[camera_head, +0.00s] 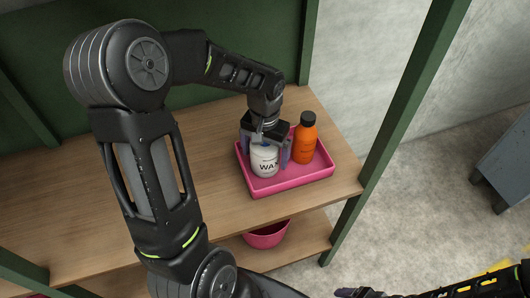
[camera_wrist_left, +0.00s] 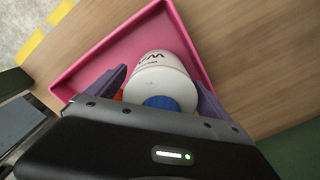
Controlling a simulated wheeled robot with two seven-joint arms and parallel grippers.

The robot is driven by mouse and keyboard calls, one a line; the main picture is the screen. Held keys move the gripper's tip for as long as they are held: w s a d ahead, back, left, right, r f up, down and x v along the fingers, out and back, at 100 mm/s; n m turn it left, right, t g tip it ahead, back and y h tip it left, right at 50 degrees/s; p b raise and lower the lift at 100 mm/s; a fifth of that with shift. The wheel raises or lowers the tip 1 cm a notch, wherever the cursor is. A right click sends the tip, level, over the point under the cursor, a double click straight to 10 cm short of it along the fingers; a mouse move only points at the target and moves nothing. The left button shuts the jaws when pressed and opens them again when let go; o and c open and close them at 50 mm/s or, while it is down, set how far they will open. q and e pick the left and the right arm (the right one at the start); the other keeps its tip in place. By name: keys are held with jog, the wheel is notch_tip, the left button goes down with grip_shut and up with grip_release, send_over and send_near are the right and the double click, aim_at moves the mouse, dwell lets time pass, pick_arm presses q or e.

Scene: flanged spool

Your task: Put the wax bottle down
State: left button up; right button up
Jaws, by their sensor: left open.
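The white wax bottle (camera_head: 264,163), with dark lettering and a blue top, stands upright in the left part of a pink tray (camera_head: 292,184). In the left wrist view the bottle (camera_wrist_left: 161,75) is between the two purple fingers, inside the pink tray walls (camera_wrist_left: 92,60). My left gripper (camera_head: 265,152) is open, with one finger on each side of the bottle. Whether either finger touches it cannot be told. My right gripper (camera_head: 362,292) shows only in part at the bottom edge, and its jaw state is unclear.
An orange bottle (camera_head: 304,143) with a black cap stands in the tray, right of the wax bottle. The tray is on a wooden shelf (camera_head: 215,190) near its right end, by a green post (camera_head: 395,130). A pink bowl (camera_head: 266,236) sits on the shelf below.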

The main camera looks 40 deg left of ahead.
pick_arm(q)
notch_tip(320, 180, up, 12)
jog(key=shift+r, duration=0.15)
dwell(0.4)
dwell(0.8)
